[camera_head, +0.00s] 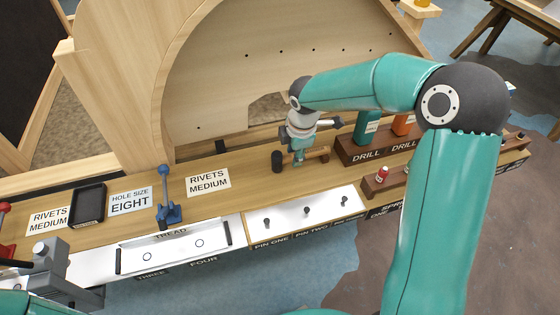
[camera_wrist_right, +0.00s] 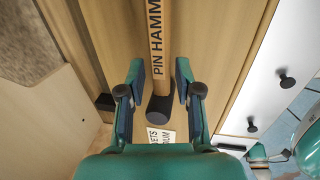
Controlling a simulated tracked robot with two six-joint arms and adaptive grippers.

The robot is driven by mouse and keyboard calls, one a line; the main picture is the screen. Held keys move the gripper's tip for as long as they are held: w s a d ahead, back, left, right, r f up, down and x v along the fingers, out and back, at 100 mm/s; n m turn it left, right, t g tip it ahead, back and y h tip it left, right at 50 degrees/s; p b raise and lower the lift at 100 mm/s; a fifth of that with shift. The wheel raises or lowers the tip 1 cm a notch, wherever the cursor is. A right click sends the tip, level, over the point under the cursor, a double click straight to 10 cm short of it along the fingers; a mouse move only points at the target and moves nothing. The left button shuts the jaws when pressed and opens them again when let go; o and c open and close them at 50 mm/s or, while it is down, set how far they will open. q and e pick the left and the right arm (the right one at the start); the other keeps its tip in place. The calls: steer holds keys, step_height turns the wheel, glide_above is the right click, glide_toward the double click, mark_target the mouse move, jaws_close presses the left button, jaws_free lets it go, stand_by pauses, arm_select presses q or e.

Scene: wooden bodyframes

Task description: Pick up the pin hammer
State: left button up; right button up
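The pin hammer (camera_head: 315,154) lies on the wooden bench below the arched panel. Its wooden handle has a dark end at left in the head view. In the wrist view its lettered handle (camera_wrist_right: 157,45) runs up out of frame, with the dark end (camera_wrist_right: 158,110) towards me. My right gripper (camera_head: 297,157) is over the hammer. Its two fingers (camera_wrist_right: 159,80) are open, one on each side of the handle, with gaps visible. I cannot tell their exact height above the bench. The hammer's head is not clear.
A blue clamp (camera_head: 167,204) and a black tray (camera_head: 87,205) stand to the left. Drill holders (camera_head: 365,150) stand close at right. A white panel with black pins (camera_head: 307,211) is in front. A "RIVETS MEDIUM" label (camera_head: 208,182) lies beside the hammer's dark end.

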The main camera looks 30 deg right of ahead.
steer(key=shift+w+d+f, duration=0.1)
steer(key=shift+w+f, duration=0.1)
steer(key=shift+f, duration=1.25)
jaws_close()
steer(key=shift+r, duration=0.15)
step_height(320, 180, up, 26)
steer(key=p, duration=0.8)
steer(key=shift+p, duration=0.35)
